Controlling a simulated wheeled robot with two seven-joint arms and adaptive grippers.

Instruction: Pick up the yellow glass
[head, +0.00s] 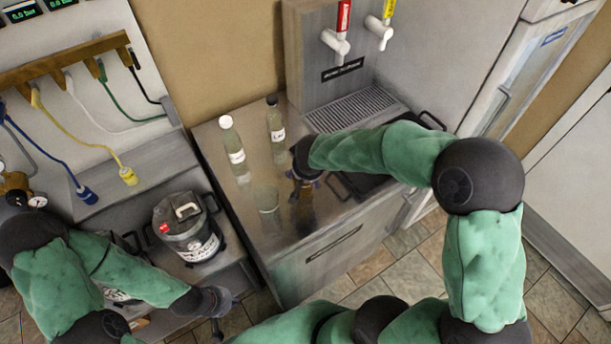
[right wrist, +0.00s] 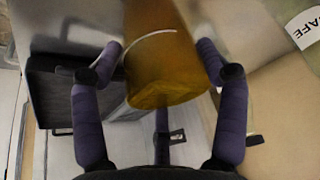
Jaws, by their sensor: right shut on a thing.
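The yellow glass (head: 304,211) is an amber tumbler at the front part of the metal counter, partly hidden under my right gripper. My right gripper (head: 304,178) is over it and shut on it. In the right wrist view the amber glass (right wrist: 162,62) fills the space between the two purple fingers (right wrist: 160,50), one on each side. I cannot tell whether its base touches the counter. My left gripper (head: 218,318) hangs low at the left, away from the glass; its fingers are too dark and small to read.
A clear glass (head: 266,200) stands left of the yellow one. Two capped bottles (head: 232,147) (head: 275,122) stand behind. A tap tower (head: 335,65) with a drip tray (head: 350,107) is at the back. A steel keg (head: 187,228) sits lower left.

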